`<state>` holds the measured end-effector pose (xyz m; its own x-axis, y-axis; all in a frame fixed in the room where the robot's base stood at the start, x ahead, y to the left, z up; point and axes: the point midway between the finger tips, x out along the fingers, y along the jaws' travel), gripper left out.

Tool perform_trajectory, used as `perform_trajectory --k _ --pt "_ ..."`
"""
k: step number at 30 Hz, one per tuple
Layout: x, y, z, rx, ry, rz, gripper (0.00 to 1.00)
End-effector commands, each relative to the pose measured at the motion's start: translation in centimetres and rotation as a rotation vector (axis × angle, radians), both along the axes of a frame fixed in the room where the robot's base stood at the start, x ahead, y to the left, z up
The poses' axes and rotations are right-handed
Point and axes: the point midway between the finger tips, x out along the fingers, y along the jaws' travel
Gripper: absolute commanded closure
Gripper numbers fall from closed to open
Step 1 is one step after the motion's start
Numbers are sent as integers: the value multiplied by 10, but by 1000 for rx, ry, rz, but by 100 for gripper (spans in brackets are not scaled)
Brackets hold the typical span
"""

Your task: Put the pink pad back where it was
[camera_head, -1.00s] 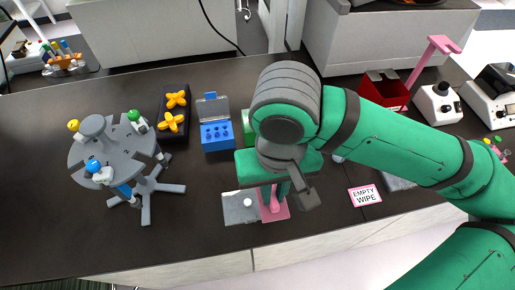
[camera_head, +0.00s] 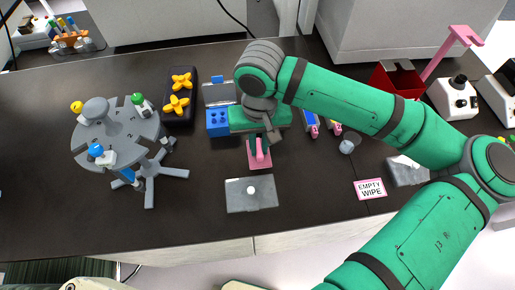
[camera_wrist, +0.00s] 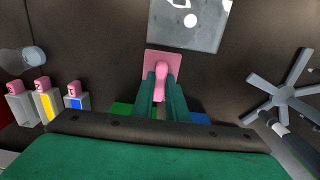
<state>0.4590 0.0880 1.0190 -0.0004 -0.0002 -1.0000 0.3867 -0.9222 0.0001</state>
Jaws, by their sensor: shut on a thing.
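The pink pad (camera_head: 259,160) is a flat square with an upright pink handle, in the middle of the bench behind a grey plate (camera_head: 238,205) with a white knob. My gripper (camera_wrist: 160,84) is shut on the pad's handle, one green finger on each side. The pad (camera_wrist: 150,56) lies just beyond the fingertips in the wrist view, near the plate's edge (camera_wrist: 165,38). I cannot tell whether the pad touches the bench or hangs just above it. My arm hides part of the gripper in the head view.
A blue box (camera_head: 217,124) with an open lid stands left of my gripper. A grey rotor stand (camera_head: 120,130) is further left. Pink-capped bottles (camera_wrist: 43,103) stand to the right in the head view. An "EMPTY WIPE" sign (camera_head: 370,189) lies front right. The front left bench is clear.

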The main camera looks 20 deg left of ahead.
Motion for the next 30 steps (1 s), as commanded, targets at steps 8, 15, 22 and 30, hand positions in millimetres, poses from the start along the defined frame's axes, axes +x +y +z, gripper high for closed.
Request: perform_trajectory --k 8,15,22,30 --pt "11 7 -21 -2 1 -2 100" --pt "11 7 -45 0 0 -1 100" --pt "11 7 -46 0 -1 -1 100" --pt "11 7 -49 0 -1 -1 68"
